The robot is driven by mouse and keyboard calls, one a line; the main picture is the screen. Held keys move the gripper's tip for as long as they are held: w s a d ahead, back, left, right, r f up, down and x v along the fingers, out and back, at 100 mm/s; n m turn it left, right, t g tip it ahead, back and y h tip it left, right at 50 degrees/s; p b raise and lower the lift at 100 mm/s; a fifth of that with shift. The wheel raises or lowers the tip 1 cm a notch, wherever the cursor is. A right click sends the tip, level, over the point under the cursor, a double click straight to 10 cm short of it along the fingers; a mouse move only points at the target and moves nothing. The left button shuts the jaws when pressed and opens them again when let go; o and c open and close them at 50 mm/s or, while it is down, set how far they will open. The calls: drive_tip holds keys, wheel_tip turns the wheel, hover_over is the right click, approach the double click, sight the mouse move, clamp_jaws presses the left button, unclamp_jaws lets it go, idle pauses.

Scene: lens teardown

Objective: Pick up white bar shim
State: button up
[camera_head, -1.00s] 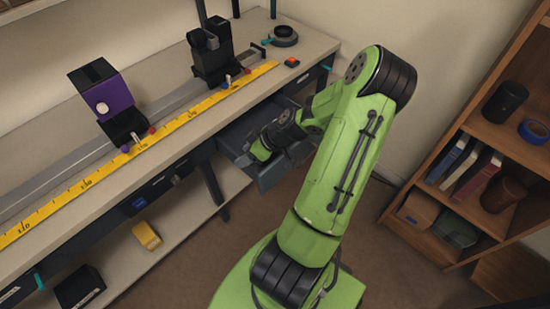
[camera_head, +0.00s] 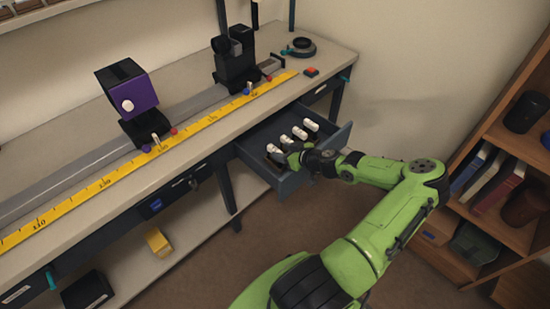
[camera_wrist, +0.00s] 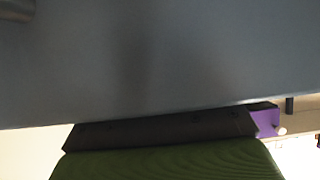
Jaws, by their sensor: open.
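Several small white pieces stand in a row inside the open drawer (camera_head: 262,166), each in or on a dark holder. The nearest white piece (camera_head: 273,149) lies at the left front, with another white piece (camera_head: 286,140) just behind it. The farthest white piece (camera_head: 310,125) is toward the back right. I cannot tell which is the bar shim. My gripper (camera_head: 293,158) is over the front right of the drawer, close to the nearest pieces, open, with nothing visible in it.
The drawer's side walls and front stand around the pieces. The workbench (camera_head: 60,150) above carries a yellow ruler (camera_head: 120,178), a purple-sided block (camera_head: 145,95) and a black mount (camera_head: 237,65). A wooden shelf (camera_head: 500,140) stands at the right. Floor between is clear.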

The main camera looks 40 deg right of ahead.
sight(276, 150)
drive_tip(key=x, duration=0.3)
drive_tip(key=shift+w+f, duration=0.2)
drive_tip(key=shift+w, duration=0.1)
drive_tip(key=shift+r, duration=0.1)
clamp_jaws()
drive_tip(key=shift+r, duration=0.1)
